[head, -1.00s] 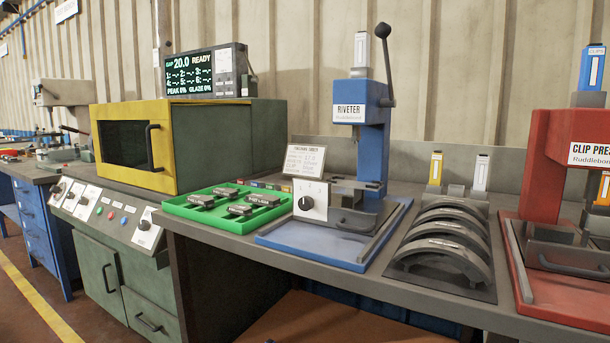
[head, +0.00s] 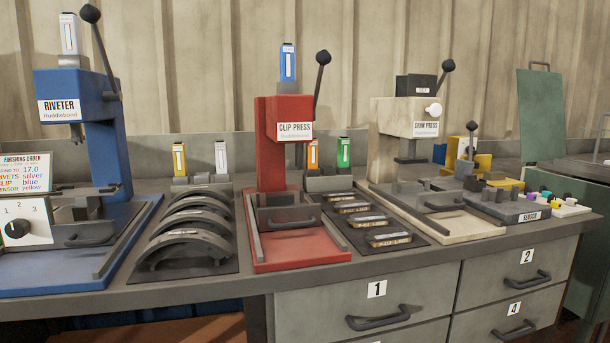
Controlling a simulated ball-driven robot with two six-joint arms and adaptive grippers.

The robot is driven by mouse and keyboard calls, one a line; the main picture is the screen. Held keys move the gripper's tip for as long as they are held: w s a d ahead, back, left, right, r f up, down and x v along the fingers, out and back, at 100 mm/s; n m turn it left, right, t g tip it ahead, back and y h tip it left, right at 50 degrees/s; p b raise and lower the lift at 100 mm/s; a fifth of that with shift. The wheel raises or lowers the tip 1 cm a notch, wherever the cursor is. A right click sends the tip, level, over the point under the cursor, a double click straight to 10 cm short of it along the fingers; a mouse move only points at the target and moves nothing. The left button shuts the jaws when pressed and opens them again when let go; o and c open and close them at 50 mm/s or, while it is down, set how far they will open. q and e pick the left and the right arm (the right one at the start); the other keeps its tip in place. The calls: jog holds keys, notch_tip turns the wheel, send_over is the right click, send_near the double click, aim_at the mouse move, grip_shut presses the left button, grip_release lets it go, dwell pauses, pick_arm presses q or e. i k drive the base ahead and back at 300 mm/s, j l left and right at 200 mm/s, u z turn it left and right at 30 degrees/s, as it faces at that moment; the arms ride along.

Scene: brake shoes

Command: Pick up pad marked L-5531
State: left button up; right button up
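Several pads (head: 388,238) with pale label strips lie in a row on a dark plate between the red clip press and the cream press. Their markings are too small to read, so I cannot tell which is L-5531. Several curved dark shoes (head: 187,246) with pale labels stand in a rack left of the clip press; their markings are also unreadable. Neither of my grippers shows in the head view.
The blue riveter (head: 90,150) is at left, the red clip press (head: 285,150) in the middle, the cream press (head: 405,120) to the right. A finishing order card (head: 25,172) stands at far left. Numbered drawers (head: 365,300) are under the bench (head: 250,288).

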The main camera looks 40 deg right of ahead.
aim_at(380, 238)
jog(key=z, duration=2.7)
